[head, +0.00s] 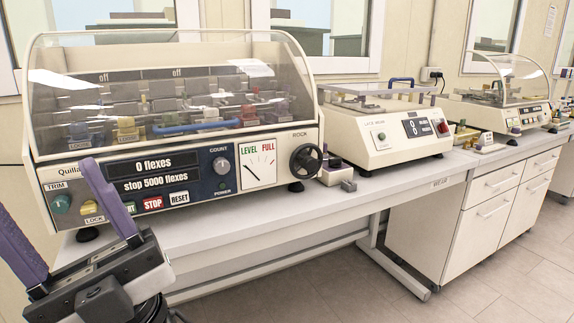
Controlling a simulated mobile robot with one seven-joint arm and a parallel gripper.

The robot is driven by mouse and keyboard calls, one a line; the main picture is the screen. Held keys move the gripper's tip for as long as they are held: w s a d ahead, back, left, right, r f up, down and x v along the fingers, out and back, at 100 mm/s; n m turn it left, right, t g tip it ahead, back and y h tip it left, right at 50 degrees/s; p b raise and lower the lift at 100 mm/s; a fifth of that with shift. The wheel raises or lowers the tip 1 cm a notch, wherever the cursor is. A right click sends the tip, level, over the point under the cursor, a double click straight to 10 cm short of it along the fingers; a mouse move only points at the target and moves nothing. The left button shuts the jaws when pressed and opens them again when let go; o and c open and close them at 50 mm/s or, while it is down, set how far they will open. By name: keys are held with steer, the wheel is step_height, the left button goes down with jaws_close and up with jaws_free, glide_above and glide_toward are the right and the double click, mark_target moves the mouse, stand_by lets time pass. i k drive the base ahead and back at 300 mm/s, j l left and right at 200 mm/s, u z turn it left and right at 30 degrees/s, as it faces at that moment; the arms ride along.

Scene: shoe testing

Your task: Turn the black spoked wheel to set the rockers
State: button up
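The black spoked wheel (305,161) sits at the right end of the front panel of the cream flex-testing machine (230,200), under the word ROCK. Left of it is a white gauge (259,165) marked LEVEL and FULL; its needle's exact reading is too small to tell. The rockers (160,100) are in rows under the clear curved cover, partly hidden by glare. My gripper (45,188) is at the lower left with its two purple fingers wide apart and nothing between them. It is well left of the wheel and not touching it.
Another tester (385,130) stands further right. The bench's front strip (250,222) is clear.

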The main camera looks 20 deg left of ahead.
mark_target(312, 165)
steer(key=i+l, duration=0.45)
steer(key=l, duration=0.25)
steer(key=i+l+u, duration=0.1)
steer(key=i+l, duration=0.15)
steer(key=l, duration=0.1)
